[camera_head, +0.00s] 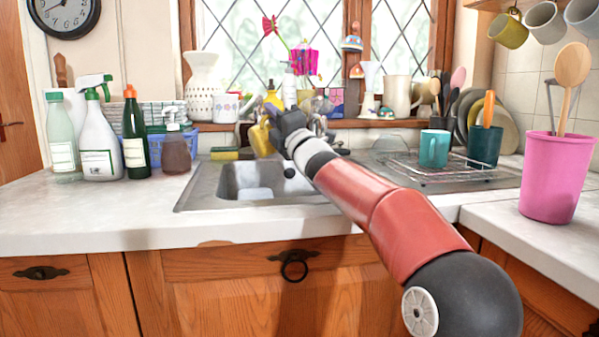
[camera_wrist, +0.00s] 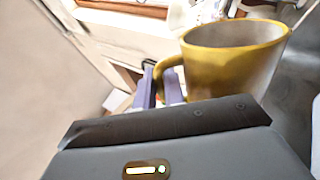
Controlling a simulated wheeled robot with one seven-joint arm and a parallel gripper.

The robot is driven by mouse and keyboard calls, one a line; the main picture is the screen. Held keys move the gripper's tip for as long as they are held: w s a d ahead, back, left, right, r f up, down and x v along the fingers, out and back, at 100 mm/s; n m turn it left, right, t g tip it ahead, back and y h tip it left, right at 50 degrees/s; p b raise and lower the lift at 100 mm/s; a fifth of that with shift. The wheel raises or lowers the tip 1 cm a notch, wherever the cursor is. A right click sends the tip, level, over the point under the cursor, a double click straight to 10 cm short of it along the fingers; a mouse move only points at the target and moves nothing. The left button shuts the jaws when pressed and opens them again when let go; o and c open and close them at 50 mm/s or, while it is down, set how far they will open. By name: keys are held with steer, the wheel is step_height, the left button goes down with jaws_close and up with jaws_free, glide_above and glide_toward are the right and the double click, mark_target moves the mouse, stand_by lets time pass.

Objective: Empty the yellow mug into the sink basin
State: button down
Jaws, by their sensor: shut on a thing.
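The yellow mug (camera_wrist: 232,72) fills the upper right of the wrist view, its rim facing up in that picture and its inside greyish. Whether it holds anything cannot be told. My gripper (camera_wrist: 163,92) is shut on the mug's handle, with a finger on each side of it. In the head view the mug (camera_head: 262,139) shows as a small yellow patch beside my gripper (camera_head: 272,128), partly hidden by it. Its tilt there is unclear. The sink basin (camera_head: 255,181) lies below and in front of it, partly covered by my arm.
The tap area behind my gripper is cluttered and hard to make out. A sponge (camera_head: 232,154) lies at the sink's back edge. A dish rack with a teal mug (camera_head: 434,148) stands right. Several bottles stand left. An olive-yellow mug (camera_head: 508,31) hangs upper right. The left counter front is clear.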

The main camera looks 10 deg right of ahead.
mark_target(256, 133)
steer(key=n+y, duration=0.1)
steer(key=a+n+g, duration=0.1)
steer(key=n, duration=0.1)
steer(key=a+f+n+g+y, duration=0.1)
steer(key=n, duration=0.1)
steer(key=shift+s+a+y, duration=0.1)
steer(key=shift+s+y, duration=0.2)
steer(key=shift+s, duration=0.05)
steer(key=f+n+g, duration=0.1)
steer(key=a+f+n+g+b, duration=0.1)
steer(key=n, duration=0.1)
steer(key=f+n+g+y, duration=0.1)
steer(key=n, duration=0.1)
steer(key=shift+s+a, duration=0.3)
steer(key=shift+a, duration=0.05)
steer(key=s+a+f+n+g+h, duration=0.1)
steer(key=a+f+n+g, duration=0.3)
steer(key=n, duration=0.4)
steer(key=shift+s+a+f+n+b, duration=0.35)
steer(key=shift+a+f, duration=0.25)
steer(key=shift+a, duration=0.2)
steer(key=shift+s, duration=0.15)
